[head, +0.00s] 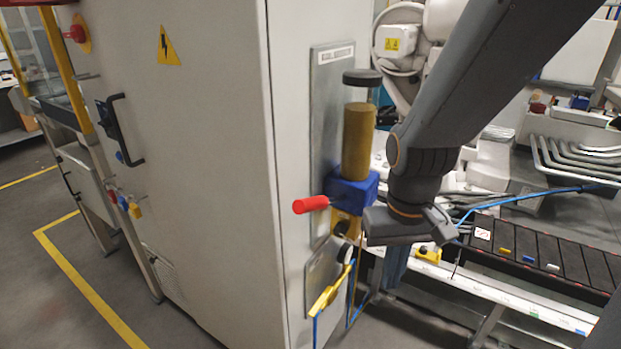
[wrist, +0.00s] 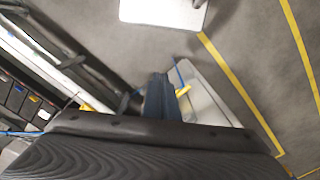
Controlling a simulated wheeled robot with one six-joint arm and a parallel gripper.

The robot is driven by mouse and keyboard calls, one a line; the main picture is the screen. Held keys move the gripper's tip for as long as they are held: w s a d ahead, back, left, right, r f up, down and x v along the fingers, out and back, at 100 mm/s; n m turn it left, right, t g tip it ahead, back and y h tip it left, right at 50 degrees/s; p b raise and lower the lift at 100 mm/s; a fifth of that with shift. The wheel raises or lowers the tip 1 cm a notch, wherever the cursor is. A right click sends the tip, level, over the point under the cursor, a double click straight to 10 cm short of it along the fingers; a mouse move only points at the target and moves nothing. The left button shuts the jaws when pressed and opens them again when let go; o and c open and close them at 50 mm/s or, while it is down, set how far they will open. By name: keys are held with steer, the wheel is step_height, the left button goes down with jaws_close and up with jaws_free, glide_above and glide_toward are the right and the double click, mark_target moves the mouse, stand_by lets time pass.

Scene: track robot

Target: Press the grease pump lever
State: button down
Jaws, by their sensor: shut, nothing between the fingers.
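The grease pump (head: 352,190) is mounted on a grey plate on the cabinet's right side, with a brownish-yellow cylinder above a blue body. Its lever has a red handle (head: 311,204) that sticks out to the left, roughly level. My gripper (head: 393,285) points down to the right of the pump and below the lever's height, apart from the handle. In the wrist view my gripper (wrist: 158,84) shows shut and empty, above the floor. The pump lever does not show in the wrist view.
The tall cabinet (head: 190,180) fills the left middle. A yellow-handled hose tool (head: 332,288) hangs below the pump, near my gripper. A rail with a dark segmented rack (head: 540,255) runs along the right. The floor at the left (head: 60,250) is clear, with yellow lines.

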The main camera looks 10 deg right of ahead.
steer(key=n+g+y+p, duration=0.3)
steer(key=n+y+p, duration=0.15)
steer(key=n, duration=0.55)
glide_toward(315, 199)
steer(key=s+v, duration=0.1)
steer(key=v, duration=0.7)
steer(key=shift+w+d+f+y+b, duration=0.15)
steer(key=shift+y+b, duration=0.1)
steer(key=shift+b, duration=0.15)
steer(key=p+x, duration=0.1)
steer(key=x, duration=0.6)
steer(key=p+x, duration=0.1)
steer(key=x, duration=0.6)
steer(key=shift+w+f, duration=0.15)
steer(key=shift+w, duration=0.05)
steer(key=shift+f+t, duration=0.15)
steer(key=shift+t, duration=0.15)
